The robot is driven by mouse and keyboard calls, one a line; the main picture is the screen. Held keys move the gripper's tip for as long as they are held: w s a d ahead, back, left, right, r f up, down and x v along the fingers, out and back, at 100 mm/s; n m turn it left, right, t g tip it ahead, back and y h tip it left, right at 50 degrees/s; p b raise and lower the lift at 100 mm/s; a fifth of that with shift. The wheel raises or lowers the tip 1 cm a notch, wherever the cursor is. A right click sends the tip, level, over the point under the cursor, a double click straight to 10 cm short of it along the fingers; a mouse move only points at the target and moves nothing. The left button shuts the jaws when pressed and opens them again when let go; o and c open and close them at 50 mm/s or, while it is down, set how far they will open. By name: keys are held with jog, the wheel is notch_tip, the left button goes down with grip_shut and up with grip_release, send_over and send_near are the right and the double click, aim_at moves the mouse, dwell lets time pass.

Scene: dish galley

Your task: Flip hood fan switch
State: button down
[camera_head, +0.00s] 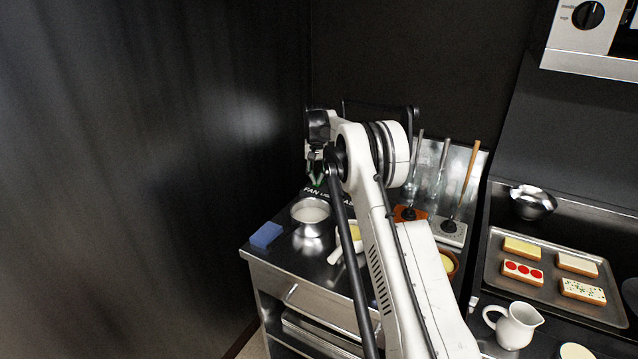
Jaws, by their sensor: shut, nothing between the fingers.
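A dark label (322,193) on the counter's back left reads "FAN" and more text too small to make out. My gripper (317,183) is shut and points down just above and behind this label, with nothing seen in it. A small green part shows at the fingertips; I cannot tell what it belongs to. The fan switch itself is not clearly visible, and my gripper and arm cover part of that corner. I cannot tell whether the fingers touch anything. A black knob (589,14) marked "medium" and "high" is on the steel panel at the top right.
A tray (493,262), steel bowl (532,202) and white jug (515,325) are right.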

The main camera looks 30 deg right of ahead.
jog(key=shift+f, duration=0.2)
jog(key=shift+r, duration=0.15)
jog(key=shift+r+p, duration=1.05)
jog(key=shift+r, duration=2.35)
jog(key=shift+r, duration=0.1)
jog(key=s+a+r+n+t+b, duration=0.1)
jog(key=s+a+r, duration=0.3)
jog(key=r, duration=0.2)
jog(key=s+a+r+t+b, duration=0.1)
jog(key=s+a+r, duration=0.3)
jog(key=a+r, duration=0.15)
jog(key=s+a+r+n+t+b, duration=0.1)
jog(key=s+a+r, duration=0.25)
jog(key=s, duration=0.35)
jog(key=s+a+r+n+t+b, duration=0.1)
jog(key=s+a+r, duration=0.25)
jog(key=s, duration=0.45)
jog(key=s+a+f+t+b, duration=0.1)
jog(key=s+a+f, duration=0.2)
jog(key=s, duration=0.6)
jog(key=s+a+f+n+t+b, duration=0.1)
jog(key=s+a+f, duration=0.2)
jog(key=s+f, duration=0.3)
jog(key=s+a+f+n+t+b, duration=0.1)
jog(key=s+a+f, duration=0.2)
jog(key=s, duration=1.1)
jog(key=shift+s+f+b, duration=0.2)
jog(key=shift+f+b, duration=0.2)
jog(key=shift+f, duration=0.5)
